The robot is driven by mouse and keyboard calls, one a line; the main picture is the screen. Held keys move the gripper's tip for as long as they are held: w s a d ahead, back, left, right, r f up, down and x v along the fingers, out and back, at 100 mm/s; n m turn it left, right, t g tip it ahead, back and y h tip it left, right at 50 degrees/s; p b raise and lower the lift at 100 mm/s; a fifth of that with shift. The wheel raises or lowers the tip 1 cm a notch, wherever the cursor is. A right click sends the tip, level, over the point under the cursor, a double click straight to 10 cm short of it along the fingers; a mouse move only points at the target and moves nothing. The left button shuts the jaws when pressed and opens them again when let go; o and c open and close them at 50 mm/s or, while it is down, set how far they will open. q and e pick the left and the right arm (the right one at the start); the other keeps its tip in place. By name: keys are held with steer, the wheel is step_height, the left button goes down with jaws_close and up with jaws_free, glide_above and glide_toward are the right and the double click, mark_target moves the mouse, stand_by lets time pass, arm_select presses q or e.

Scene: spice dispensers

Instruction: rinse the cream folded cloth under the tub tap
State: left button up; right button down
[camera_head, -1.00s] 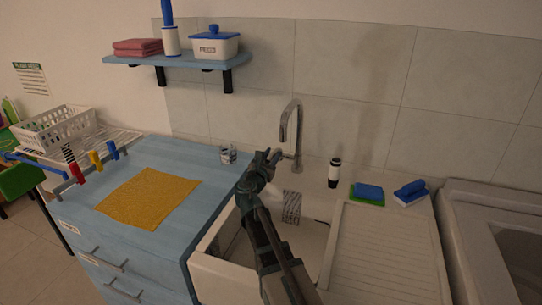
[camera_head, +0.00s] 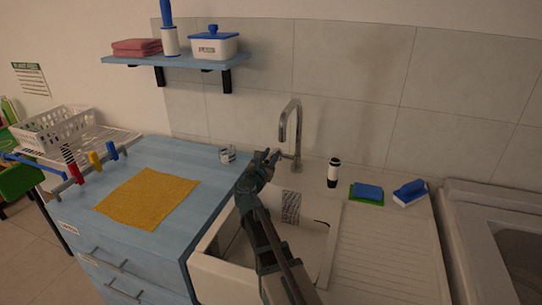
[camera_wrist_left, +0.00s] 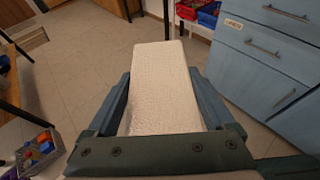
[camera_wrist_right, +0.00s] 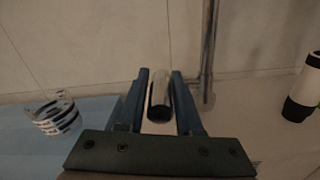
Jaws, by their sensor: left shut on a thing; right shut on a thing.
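The cream folded cloth (camera_wrist_left: 162,90) is upright between the fingers of my left gripper (camera_wrist_left: 163,105), which is shut on it. The left gripper and cloth are out of the head view; the left wrist view shows them above open floor. The tub tap (camera_head: 297,135) is a tall chrome spout curving over the white tub (camera_head: 215,270). My right gripper (camera_head: 272,157) is beside the tap's base, shut on its short metal lever (camera_wrist_right: 159,100), whose rounded end shows between the fingers in the right wrist view. My right arm hides part of the tub.
A blue counter (camera_head: 190,155) with a yellow cloth (camera_head: 148,197) and a small cup (camera_head: 227,154) lies left of the tub. A ribbed drainboard (camera_head: 385,255) is clear.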

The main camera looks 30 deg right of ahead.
arm_select(q)
steer(key=shift+r+p, duration=0.85)
steer(key=shift+r, duration=0.1)
arm_select(e)
steer(key=shift+r, duration=0.45)
arm_select(q)
steer(key=shift+r+p, duration=0.3)
arm_select(e)
steer(key=shift+d+f+g+y, duration=0.1)
steer(key=shift+g+y, duration=0.2)
steer(key=shift+y, duration=0.1)
arm_select(q)
steer(key=shift+f, duration=0.1)
arm_select(e)
steer(key=c, duration=0.6)
jaws_free()
arm_select(q)
steer(key=shift+r+p, duration=0.4)
steer(key=shift+r, duration=0.05)
arm_select(e)
steer(key=v, duration=1.2)
steer(key=shift+f, duration=0.1)
